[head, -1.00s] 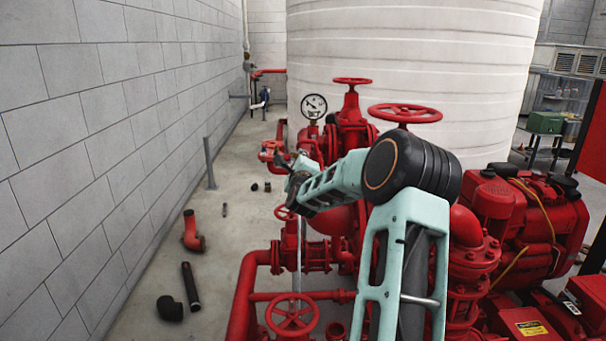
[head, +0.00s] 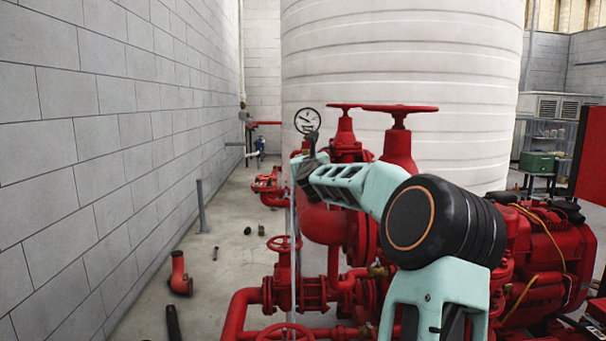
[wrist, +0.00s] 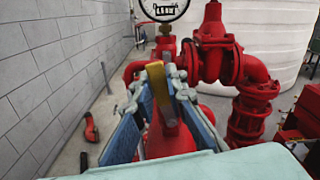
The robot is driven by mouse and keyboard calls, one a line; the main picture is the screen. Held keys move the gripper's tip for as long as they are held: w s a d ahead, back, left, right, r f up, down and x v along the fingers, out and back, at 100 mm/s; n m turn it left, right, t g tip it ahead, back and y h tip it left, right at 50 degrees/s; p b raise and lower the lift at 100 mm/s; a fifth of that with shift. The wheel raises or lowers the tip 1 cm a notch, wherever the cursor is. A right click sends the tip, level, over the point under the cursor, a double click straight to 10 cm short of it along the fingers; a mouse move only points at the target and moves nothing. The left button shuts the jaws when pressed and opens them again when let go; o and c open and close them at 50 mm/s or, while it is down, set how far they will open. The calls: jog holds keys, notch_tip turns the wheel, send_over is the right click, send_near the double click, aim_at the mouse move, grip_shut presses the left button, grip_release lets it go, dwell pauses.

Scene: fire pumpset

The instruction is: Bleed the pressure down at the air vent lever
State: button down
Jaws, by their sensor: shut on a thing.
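The air vent lever (wrist: 158,86) shows in the wrist view as a yellow bar between my fingertips, above a red pipe body. My gripper (wrist: 158,80) is shut on it, with a finger on each side. In the head view my gripper (head: 303,165) is just below the pressure gauge (head: 307,120), and the lever is hidden there by my gripper and arm. The gauge also shows at the top of the wrist view (wrist: 163,6), partly cut off. Its reading is too small to make out.
Red valves with handwheels (head: 399,109) stand right of my gripper, before a large white tank (head: 400,60). A grey block wall (head: 100,130) runs along the left. Loose pipe pieces, including a red elbow (head: 180,274), lie on the floor between wall and pipework.

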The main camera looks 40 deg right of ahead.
jog(key=shift+s+d+m+b, duration=0.15)
jog(key=shift+d+m+b, duration=0.15)
jog(key=shift+m+b, duration=0.45)
jog(key=c, duration=1.9)
grip_release()
jog(key=shift+s+r, duration=0.1)
jog(key=v, duration=1.2)
